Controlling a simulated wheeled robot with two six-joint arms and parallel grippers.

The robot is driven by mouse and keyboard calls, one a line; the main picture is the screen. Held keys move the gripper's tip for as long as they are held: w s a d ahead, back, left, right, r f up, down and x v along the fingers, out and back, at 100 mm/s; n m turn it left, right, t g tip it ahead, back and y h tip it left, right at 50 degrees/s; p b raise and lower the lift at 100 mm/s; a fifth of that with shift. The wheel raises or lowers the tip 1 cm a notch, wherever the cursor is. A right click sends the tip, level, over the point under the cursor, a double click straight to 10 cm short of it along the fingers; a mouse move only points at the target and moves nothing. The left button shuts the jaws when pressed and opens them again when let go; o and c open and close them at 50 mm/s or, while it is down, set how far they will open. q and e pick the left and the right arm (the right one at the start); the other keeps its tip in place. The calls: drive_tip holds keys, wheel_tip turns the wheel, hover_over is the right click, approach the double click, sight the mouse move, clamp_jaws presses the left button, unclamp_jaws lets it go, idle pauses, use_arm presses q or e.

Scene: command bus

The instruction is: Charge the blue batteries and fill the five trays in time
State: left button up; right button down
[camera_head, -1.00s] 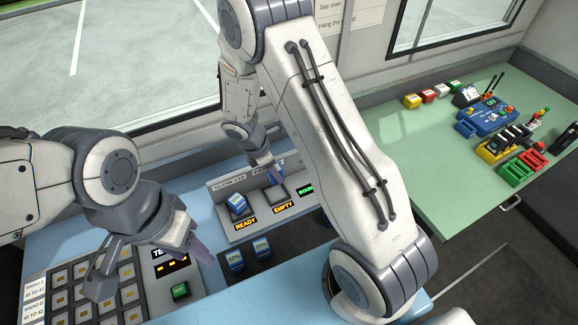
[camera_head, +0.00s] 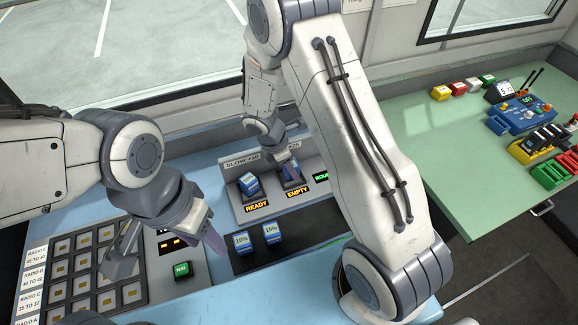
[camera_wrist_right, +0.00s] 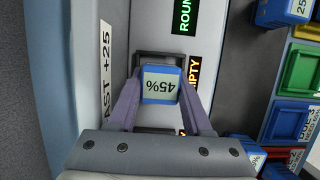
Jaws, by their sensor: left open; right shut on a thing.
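My right gripper (camera_head: 291,168) is shut on a blue battery reading 45% (camera_wrist_right: 160,85), at the slot of the charger (camera_wrist_right: 107,60) marked FAST +25. The sign beside that slot reads EMPTY (camera_head: 297,191); I cannot tell if the battery is fully seated. Another blue battery (camera_head: 249,185) stands in the SLOW slot, above a READY sign (camera_head: 256,208). Two blue batteries, reading 10% (camera_head: 242,243) and 15% (camera_head: 272,233), stand on the dark strip in front. My left gripper (camera_head: 167,248) is open and empty above the keypad and tester panel.
A grey keypad panel (camera_head: 83,262) with a green TEST button (camera_head: 181,269) lies at left. On the green bench (camera_head: 425,130) at right stand a blue device (camera_head: 517,117), a yellow tray (camera_head: 520,152), a red tray (camera_head: 566,162) and a green tray (camera_head: 547,174). The bench's near left part is clear.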

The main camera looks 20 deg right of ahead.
drive_tip(key=shift+f+b, duration=0.5)
drive_tip(key=shift+f, duration=0.1)
drive_tip(key=shift+c, duration=1.2)
unclamp_jaws()
drive_tip(key=v, duration=1)
drive_tip(key=s+a+r+m+y, duration=0.2)
drive_tip(key=s+a+r+m, duration=0.3)
drive_tip(key=s+a+r, duration=0.4)
drive_tip(key=s+a+r+m+y, duration=0.1)
drive_tip(key=s+m, duration=0.5)
drive_tip(key=s, duration=0.9)
wheel_tip(320, 180, up, 2)
drive_tip(key=shift+a+r+y, duration=0.1)
drive_tip(key=shift+a+y, duration=0.15)
drive_tip(key=shift+y, duration=0.55)
drive_tip(key=shift+w, duration=0.1)
clamp_jaws()
